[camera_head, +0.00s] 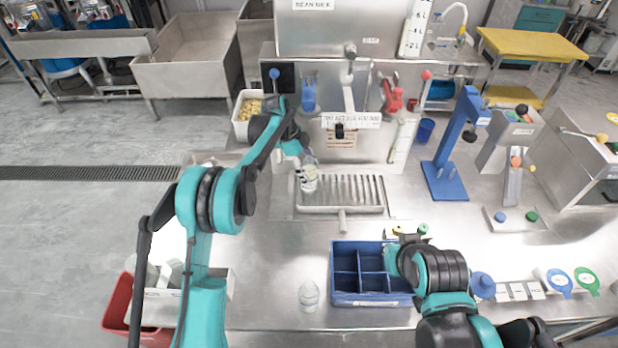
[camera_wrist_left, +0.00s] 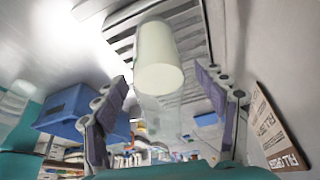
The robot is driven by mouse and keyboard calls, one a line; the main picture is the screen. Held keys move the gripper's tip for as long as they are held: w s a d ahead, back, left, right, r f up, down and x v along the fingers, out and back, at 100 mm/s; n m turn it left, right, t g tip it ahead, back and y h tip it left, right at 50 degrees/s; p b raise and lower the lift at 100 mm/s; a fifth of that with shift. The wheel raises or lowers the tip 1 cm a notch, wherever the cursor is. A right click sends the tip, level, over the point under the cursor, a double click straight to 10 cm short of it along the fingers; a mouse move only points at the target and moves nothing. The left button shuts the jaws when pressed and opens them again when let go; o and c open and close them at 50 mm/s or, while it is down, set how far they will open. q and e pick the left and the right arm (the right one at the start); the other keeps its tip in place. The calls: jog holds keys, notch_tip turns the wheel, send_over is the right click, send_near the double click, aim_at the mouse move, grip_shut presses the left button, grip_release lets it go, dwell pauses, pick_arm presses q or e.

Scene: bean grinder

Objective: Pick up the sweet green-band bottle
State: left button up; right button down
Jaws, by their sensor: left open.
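A pale bottle (camera_head: 309,180) stands at the left end of the slotted metal drain tray (camera_head: 340,207). I cannot make out a green band on it. My left gripper (camera_head: 301,160) is right at this bottle, partly hiding its upper part. In the left wrist view the whitish bottle (camera_wrist_left: 160,62) appears ahead of my left gripper (camera_wrist_left: 162,118), roughly in line with the gap between its spread fingers. A second pale bottle (camera_head: 309,296) stands near the front edge of the table. My right gripper (camera_head: 405,236) is over the back right of the blue crate, its fingers unclear.
The divided blue crate (camera_head: 372,299) stands at front centre. Behind the tray are a yellow-filled bin (camera_head: 249,105), a blue cup (camera_head: 309,95) and a red tool (camera_head: 392,97). A blue stand (camera_head: 446,180) is to the right.

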pick_arm(q)
jog(key=c, duration=1.5)
jog(key=shift+r, duration=0.1)
